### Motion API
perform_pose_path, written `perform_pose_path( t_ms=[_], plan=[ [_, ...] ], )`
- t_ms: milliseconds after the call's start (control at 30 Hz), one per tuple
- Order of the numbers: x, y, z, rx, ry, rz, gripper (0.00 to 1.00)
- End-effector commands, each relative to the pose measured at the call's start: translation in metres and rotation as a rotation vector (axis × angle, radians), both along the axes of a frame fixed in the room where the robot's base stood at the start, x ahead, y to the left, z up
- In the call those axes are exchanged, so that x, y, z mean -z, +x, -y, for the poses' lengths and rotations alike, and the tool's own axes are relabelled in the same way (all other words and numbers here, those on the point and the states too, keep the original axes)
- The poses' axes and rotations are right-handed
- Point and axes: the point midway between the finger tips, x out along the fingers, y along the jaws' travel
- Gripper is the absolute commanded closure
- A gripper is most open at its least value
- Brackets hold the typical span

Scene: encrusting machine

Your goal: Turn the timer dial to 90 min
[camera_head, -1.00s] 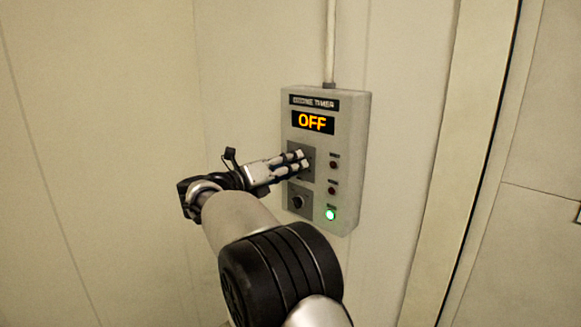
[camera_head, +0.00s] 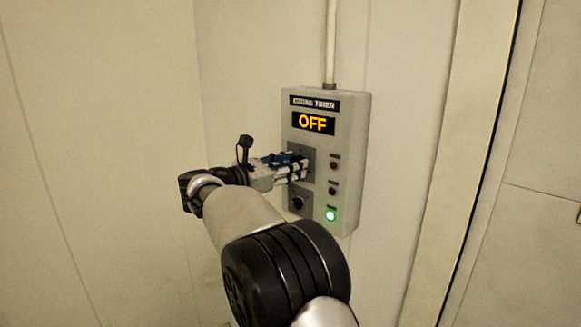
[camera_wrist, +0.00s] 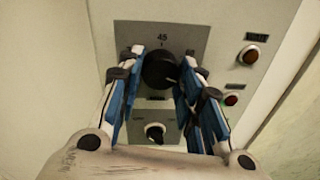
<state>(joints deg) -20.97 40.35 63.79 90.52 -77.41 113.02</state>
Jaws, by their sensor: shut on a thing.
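The timer box (camera_head: 350,135) is a grey panel on the wall, with a display (camera_head: 313,122) reading OFF in orange. In the wrist view the black timer dial (camera_wrist: 158,70) sits below a mark reading 45, on a grey plate. My gripper (camera_head: 303,168) reaches the box from the left; in the wrist view its blue-lined fingers (camera_wrist: 160,78) stand on both sides of the dial, shut on it. A pale line on the dial points to the lower right. In the head view the gripper hides the dial.
A smaller black knob (camera_wrist: 155,132) sits below the dial. The wall to the left is bare.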

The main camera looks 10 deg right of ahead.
Motion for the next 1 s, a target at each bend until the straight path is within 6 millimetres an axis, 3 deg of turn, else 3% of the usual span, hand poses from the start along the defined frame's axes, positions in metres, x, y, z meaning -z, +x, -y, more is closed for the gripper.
perform_pose_path(
  t_ms=[400, 900, 933, 1000],
  plan=[
    [0.0001, 0.0001, -0.0001, -0.001, 0.097, 0.132, 0.91],
    [-0.0001, 0.0001, 0.0000, 0.000, 0.107, 0.147, 0.91],
    [-0.0002, 0.0001, 0.0000, 0.000, 0.107, 0.147, 0.65],
    [-0.0002, 0.0001, 0.0000, 0.000, 0.107, 0.147, 0.61]
  ],
)
